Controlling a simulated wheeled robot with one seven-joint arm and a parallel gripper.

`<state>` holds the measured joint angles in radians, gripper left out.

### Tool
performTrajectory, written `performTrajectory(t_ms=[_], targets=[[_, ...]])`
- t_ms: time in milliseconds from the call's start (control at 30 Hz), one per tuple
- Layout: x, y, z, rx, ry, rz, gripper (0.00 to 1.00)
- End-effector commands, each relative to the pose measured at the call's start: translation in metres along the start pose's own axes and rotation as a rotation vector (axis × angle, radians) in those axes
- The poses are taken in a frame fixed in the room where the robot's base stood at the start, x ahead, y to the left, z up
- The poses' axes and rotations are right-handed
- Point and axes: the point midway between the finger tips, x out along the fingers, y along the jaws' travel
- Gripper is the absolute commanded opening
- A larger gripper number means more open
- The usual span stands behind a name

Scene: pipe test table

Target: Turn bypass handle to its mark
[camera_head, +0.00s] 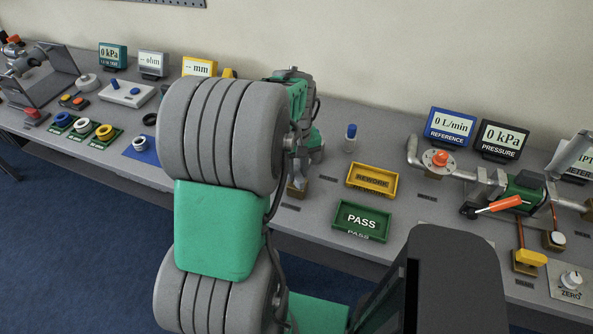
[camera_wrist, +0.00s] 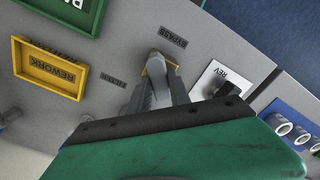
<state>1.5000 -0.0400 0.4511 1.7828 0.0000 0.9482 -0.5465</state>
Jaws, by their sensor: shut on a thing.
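My gripper (camera_wrist: 160,72) shows in the wrist view with its grey fingers closed together at the bypass station, beside the printed BYPASS label (camera_wrist: 172,37). The fingers are shut on the bypass handle, which they mostly cover. A small brass-coloured part of the bypass valve (camera_wrist: 153,63) shows at the fingertips.
The yellow REWORK tray (camera_head: 372,180) and green PASS tray (camera_head: 361,221) lie right of my arm. A REV switch plate (camera_wrist: 216,82) is close beside my gripper. A blue-capped bottle (camera_head: 351,138) stands behind. Pipework with an orange-handled valve (camera_head: 500,204) is farther right.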

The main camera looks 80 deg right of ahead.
Motion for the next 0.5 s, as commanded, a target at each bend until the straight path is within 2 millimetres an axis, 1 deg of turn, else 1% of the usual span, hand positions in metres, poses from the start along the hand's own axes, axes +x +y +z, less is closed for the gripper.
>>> performTrajectory(t_ms=[500], targets=[[-0.0012, 0.0027, -0.0005, 0.47, 0.004, 0.001, 0.0]])
